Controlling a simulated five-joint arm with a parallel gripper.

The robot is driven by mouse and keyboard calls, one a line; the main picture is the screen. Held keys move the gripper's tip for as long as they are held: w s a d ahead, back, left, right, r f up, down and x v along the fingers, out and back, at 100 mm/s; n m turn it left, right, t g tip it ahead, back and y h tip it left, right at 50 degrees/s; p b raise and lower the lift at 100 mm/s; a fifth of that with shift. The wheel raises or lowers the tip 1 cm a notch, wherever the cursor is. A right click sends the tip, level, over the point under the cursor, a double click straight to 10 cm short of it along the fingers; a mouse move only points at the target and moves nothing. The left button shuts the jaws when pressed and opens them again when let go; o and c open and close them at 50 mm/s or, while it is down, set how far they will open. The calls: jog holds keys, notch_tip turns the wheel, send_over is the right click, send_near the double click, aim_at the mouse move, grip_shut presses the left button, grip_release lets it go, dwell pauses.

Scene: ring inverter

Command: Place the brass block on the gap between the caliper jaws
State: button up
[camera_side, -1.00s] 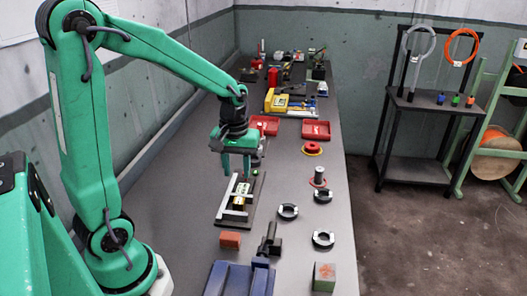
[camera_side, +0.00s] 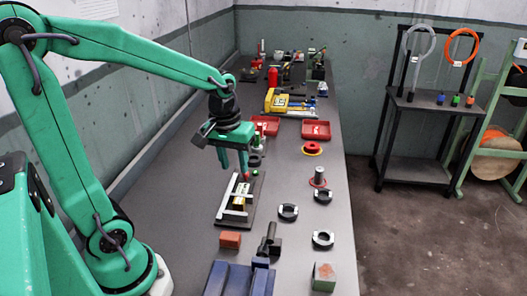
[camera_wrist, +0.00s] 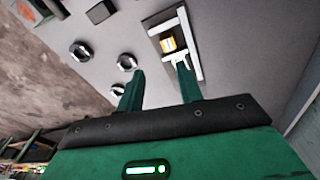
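The caliper fixture lies on a dark plate (camera_side: 223,222) in the middle of the table, with pale bars; its pale frame shows in the wrist view (camera_wrist: 193,40). A yellow-brass block (camera_wrist: 168,44) sits within the pale frame there; it also shows small in the side view (camera_side: 239,200). I cannot tell whether it rests on the jaws or beside them. My gripper (camera_side: 234,168) is above the far end of the fixture, fingers pointing down. In the wrist view my gripper (camera_wrist: 160,69) has its two fingers apart with nothing between them.
Dark rings (camera_side: 288,212) lie right of the fixture, near a grey post (camera_side: 318,176). An orange block (camera_side: 230,240), a blue tray (camera_side: 240,280) and a green-orange cube (camera_side: 324,277) are nearer. Red trays (camera_side: 316,130) and a yellow tool (camera_side: 282,102) stand farther back.

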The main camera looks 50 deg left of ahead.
jog(key=s+d+r+m+t, duration=0.4)
jog(key=s+d+r+m, duration=0.1)
jog(key=s, duration=0.3)
jog(key=shift+s+d+r+m, duration=0.2)
jog(key=shift+s+r+m, duration=0.05)
jog(key=shift+r+m, duration=0.65)
